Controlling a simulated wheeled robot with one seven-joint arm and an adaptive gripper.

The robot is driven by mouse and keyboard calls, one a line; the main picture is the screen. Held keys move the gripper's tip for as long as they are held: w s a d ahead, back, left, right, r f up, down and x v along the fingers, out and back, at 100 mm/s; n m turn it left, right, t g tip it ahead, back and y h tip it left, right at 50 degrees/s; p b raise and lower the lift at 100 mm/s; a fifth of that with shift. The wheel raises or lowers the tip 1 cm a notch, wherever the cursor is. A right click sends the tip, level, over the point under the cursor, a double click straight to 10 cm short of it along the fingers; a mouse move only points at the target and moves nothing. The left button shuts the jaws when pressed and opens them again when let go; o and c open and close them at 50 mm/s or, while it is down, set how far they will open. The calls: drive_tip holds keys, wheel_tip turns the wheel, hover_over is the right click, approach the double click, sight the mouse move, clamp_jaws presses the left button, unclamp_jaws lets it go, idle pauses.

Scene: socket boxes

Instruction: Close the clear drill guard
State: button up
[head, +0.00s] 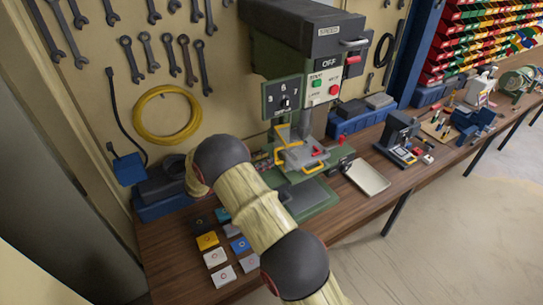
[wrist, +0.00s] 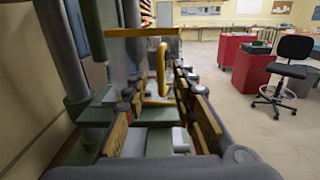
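The clear drill guard (head: 298,156), a see-through panel with yellow edging, sits at the front of the green drill press (head: 300,85) in the head view. In the wrist view its yellow top edge (wrist: 140,32) and upright yellow handle (wrist: 161,68) show ahead of me. My gripper (wrist: 157,100) is open, with one finger on each side of the picture. The handle appears in line with the gap between the fingers; I cannot tell whether it touches them. In the head view my gripper is hidden behind my arm.
The brown workbench (head: 225,292) holds several small coloured boxes (head: 215,257) left of my arm. A pale tray (head: 367,178) and a dark grey device (head: 398,135) stand to the right of the press. Wrenches and a yellow hose (head: 166,115) hang behind.

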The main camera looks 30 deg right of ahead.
sight(283, 149)
drive_tip(key=d, duration=0.3)
drive_tip(key=shift+w+d, duration=0.1)
drive_tip(key=shift+d, duration=0.15)
drive_tip(key=shift+c, duration=0.6)
clamp_jaws()
